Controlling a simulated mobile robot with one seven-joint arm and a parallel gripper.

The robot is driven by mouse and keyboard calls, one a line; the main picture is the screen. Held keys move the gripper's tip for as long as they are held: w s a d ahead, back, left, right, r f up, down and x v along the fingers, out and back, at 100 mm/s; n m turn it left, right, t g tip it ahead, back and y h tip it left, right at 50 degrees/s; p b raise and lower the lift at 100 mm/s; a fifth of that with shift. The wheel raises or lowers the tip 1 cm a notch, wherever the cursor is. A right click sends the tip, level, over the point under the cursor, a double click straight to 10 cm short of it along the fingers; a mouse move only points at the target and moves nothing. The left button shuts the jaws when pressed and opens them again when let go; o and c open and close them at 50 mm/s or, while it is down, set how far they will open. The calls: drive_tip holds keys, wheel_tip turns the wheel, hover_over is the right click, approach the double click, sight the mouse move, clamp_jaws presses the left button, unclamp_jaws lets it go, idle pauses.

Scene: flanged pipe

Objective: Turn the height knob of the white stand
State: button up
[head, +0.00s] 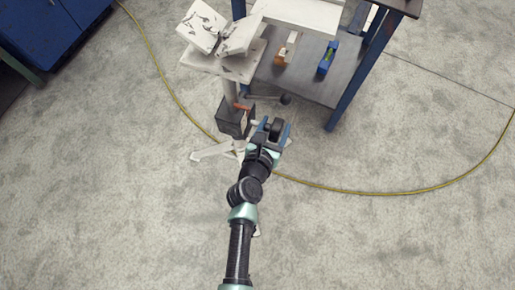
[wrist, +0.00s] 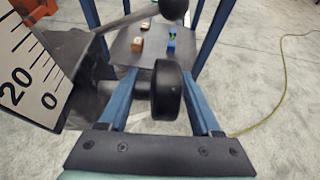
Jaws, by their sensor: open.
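The white stand (head: 228,64) has a flat top, a post with a dark collar block (head: 234,118), and white legs on the floor. Its round black knob (wrist: 169,92) sticks out from the collar's side on a short stem. In the head view the knob (head: 275,127) shows between my gripper's blue fingers. My gripper (wrist: 160,75) is open, with one finger on each side of the knob. A gap shows on the right; on the left, the finger lies close by the stem, and I cannot tell if it touches.
A white scale (wrist: 30,75) marked 20 and 0 stands at left. A lever with a black ball end (head: 285,99) juts out above the knob. A blue-framed bench (head: 335,105) with small blocks on its shelf stands behind. A yellow cable (head: 350,191) crosses the otherwise open floor.

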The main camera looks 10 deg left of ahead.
drive_tip(key=shift+s+f+t+h+b, duration=0.15)
drive_tip(key=shift+t+b, duration=0.65)
drive_tip(key=shift+b, duration=2.85)
drive_tip(key=shift+f+t+h+b, duration=0.15)
drive_tip(key=shift+t+b, duration=0.65)
drive_tip(key=shift+b, duration=2.8)
drive_tip(key=shift+s+f+t+h+b, duration=0.15)
drive_tip(key=shift+t+b, duration=0.65)
drive_tip(key=shift+b, duration=2.85)
drive_tip(key=r+b+v, duration=0.1)
drive_tip(key=b+v, duration=0.3)
drive_tip(key=v, duration=0.8)
drive_tip(key=shift+s, duration=0.4)
drive_tip(key=shift+a, duration=0.1)
